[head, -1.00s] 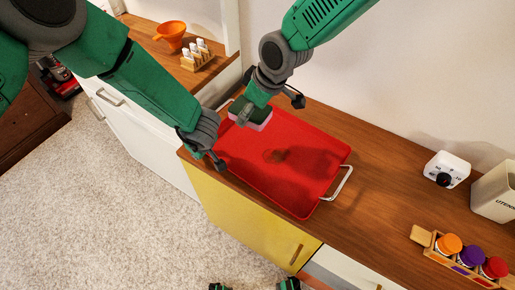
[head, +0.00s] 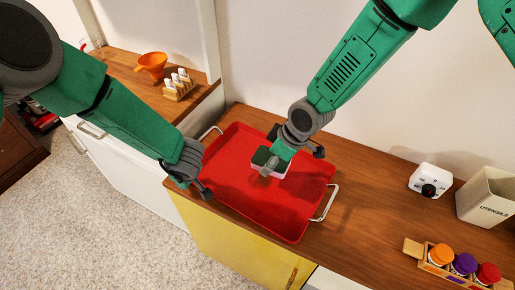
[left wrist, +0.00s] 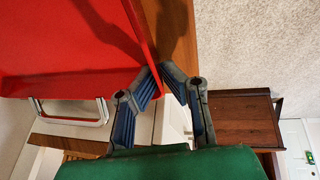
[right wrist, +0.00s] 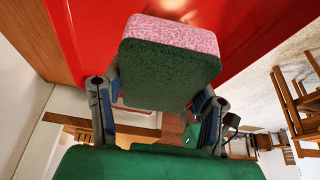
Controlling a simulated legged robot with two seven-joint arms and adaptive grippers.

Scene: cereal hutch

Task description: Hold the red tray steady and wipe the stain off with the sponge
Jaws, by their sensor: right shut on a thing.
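The red tray (head: 240,200) lies on the wooden counter, with a metal handle at each end. My right gripper (head: 269,163) is shut on the sponge (head: 281,172), green on top and pink below, over the middle of the tray. The sponge fills the right wrist view (right wrist: 170,65); I cannot tell whether it touches the tray. A darker patch, perhaps the stain, shows at that view's top edge; the head view does not show it clearly. My left gripper (left wrist: 161,72) is at the tray's near-left corner, fingertips close together by the rim. Whether they pinch it is unclear.
To the right stand a white timer (head: 430,181), a utensil holder (head: 487,197) and a wooden rack (head: 437,262) of capped jars. An orange funnel (head: 152,66) and a small rack (head: 178,86) are on the back-left counter.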

